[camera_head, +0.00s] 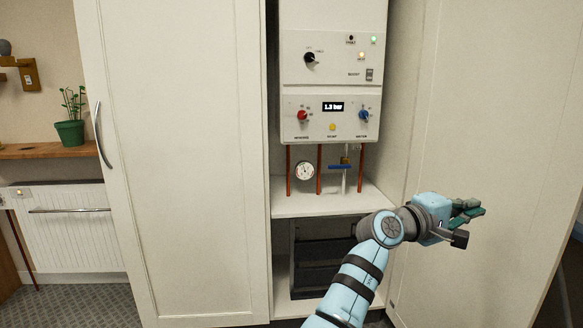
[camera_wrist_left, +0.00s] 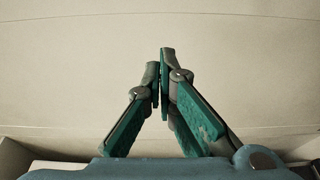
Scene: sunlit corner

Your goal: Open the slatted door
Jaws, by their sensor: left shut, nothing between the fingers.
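A tall cream cupboard has two door leaves. The right leaf (camera_head: 480,120) stands swung open, with its broad face turned toward the cupboard opening. No slats can be made out on either leaf. My left gripper (camera_head: 474,211) is shut and empty, in front of the open right leaf. In the left wrist view my gripper (camera_wrist_left: 163,55) has its fingertips together before a plain cream surface (camera_wrist_left: 80,65); whether they touch it cannot be told. My right gripper is out of view.
Inside the cupboard, a white boiler unit (camera_head: 330,80) with knobs hangs above copper pipes, a gauge (camera_head: 304,171) and a shelf (camera_head: 320,204). A dark panel (camera_head: 318,262) stands below. At left are a white ribbed radiator (camera_head: 75,235) and a potted plant (camera_head: 70,133) on a wooden shelf.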

